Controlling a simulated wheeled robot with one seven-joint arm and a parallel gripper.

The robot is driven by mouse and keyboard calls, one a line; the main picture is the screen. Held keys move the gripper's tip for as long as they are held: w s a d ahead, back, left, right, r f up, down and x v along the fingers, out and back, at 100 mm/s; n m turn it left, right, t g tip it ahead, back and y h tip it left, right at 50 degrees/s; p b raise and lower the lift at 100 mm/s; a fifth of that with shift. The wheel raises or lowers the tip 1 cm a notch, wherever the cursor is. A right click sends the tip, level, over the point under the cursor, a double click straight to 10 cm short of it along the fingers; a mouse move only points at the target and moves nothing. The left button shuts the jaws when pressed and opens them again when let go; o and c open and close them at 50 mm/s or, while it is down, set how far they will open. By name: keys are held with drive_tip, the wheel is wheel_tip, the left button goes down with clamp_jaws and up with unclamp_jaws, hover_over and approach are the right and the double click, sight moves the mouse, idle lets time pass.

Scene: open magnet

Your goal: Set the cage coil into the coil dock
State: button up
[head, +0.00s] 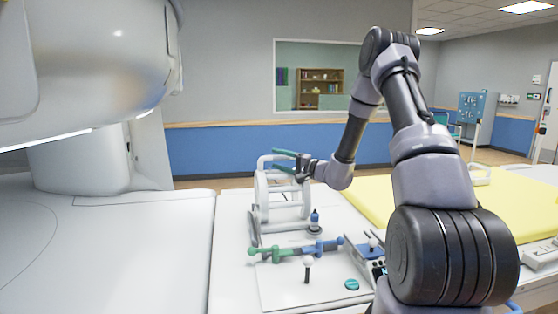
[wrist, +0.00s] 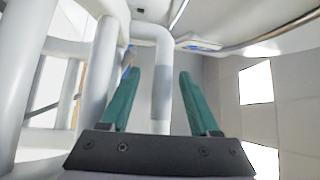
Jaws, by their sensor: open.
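The cage coil (head: 283,196) is a white open cylinder of rings and bars. It stands at the left end of the white table in the head view. A grey frame (head: 254,232) shows at its foot; I cannot tell whether this is the coil dock. My gripper (head: 276,159) is at the coil's top, its teal fingers apart. In the wrist view the open fingers (wrist: 160,76) have a bent white tube of the coil (wrist: 162,55) between or just beyond them; contact cannot be told. The coil's thick bars (wrist: 100,75) fill the left of that view.
The white magnet (head: 95,60) overhangs the left side. A yellow pad (head: 365,193) lies to the right.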

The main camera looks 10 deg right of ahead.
drive_tip(key=v, duration=1)
drive_tip(key=shift+s+d, duration=0.25)
drive_tip(key=s+a+r+n+g+h, duration=0.1)
drive_tip(key=s+a+r+n+g, duration=0.2)
drive_tip(key=s+a+r+g, duration=0.45)
drive_tip(key=s+a+r+n+g, duration=0.3)
drive_tip(key=s+a, duration=0.1)
drive_tip(key=s, duration=0.6)
drive_tip(key=s+d+r+m+t+h, duration=0.1)
drive_tip(key=s+d+r+t+h, duration=0.1)
drive_tip(key=s+d+r+h, duration=0.2)
drive_tip(key=s+d+r+m+t+h, duration=0.1)
drive_tip(key=s+d+r+h, duration=0.3)
drive_tip(key=s, duration=0.6)
drive_tip(key=shift+s+d+t+h, duration=0.4)
drive_tip(key=shift+d+t+h, duration=0.45)
drive_tip(key=shift+h, duration=0.25)
